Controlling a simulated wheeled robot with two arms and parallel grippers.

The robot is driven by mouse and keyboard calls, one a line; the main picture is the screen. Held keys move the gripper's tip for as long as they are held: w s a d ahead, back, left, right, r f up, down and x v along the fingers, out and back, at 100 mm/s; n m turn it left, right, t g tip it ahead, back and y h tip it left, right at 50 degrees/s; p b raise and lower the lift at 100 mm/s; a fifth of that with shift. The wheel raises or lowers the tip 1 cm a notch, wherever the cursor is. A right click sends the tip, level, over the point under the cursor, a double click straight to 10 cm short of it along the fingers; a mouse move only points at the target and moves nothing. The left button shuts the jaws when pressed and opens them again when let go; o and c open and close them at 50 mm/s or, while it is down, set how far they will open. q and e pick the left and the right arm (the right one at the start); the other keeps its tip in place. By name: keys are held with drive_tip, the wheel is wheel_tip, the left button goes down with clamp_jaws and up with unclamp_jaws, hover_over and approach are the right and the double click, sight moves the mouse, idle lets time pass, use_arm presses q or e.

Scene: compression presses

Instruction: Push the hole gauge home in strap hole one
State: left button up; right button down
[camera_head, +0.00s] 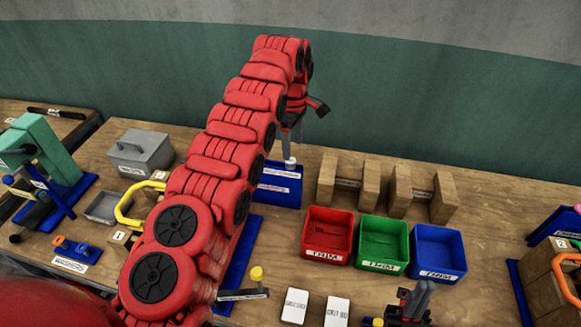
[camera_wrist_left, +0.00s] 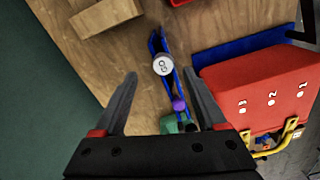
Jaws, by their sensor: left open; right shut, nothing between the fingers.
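A grey round cap marked with dark lettering, apparently the hole gauge (camera_wrist_left: 162,65), shows between my left fingers in the left wrist view. In the head view the gauge (camera_head: 290,162) stands upright at the blue labelled stand (camera_head: 278,184). My left gripper (camera_head: 291,138) is open above it; its fingers (camera_wrist_left: 160,78) are apart with visible gaps beside the cap. In the left wrist view a red block (camera_wrist_left: 255,88) bears white marks numbered 3, 2 and 1, apparently the strap holes. My left arm hides that area in the head view. My right gripper (camera_head: 415,296) is shut and empty at the bottom.
Red (camera_head: 327,234), green (camera_head: 381,244) and blue (camera_head: 438,254) bins stand right of the stand, with wooden blocks (camera_head: 346,183) behind. A yellow-knobbed pin (camera_head: 256,274) and white cards (camera_head: 295,305) lie in front. A green press (camera_head: 48,160) stands far left.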

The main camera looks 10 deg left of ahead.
sight(291, 161)
use_arm(q)
drive_tip(key=shift+a+f+p, duration=0.2)
drive_tip(key=shift+f+p, duration=0.1)
drive_tip(key=shift+f, duration=0.3)
drive_tip(key=f+p, duration=0.2)
drive_tip(key=f, duration=0.1)
drive_tip(key=shift+s+a, duration=0.1)
drive_tip(key=shift+s, duration=0.1)
drive_tip(key=shift+f, duration=0.4)
clamp_jaws()
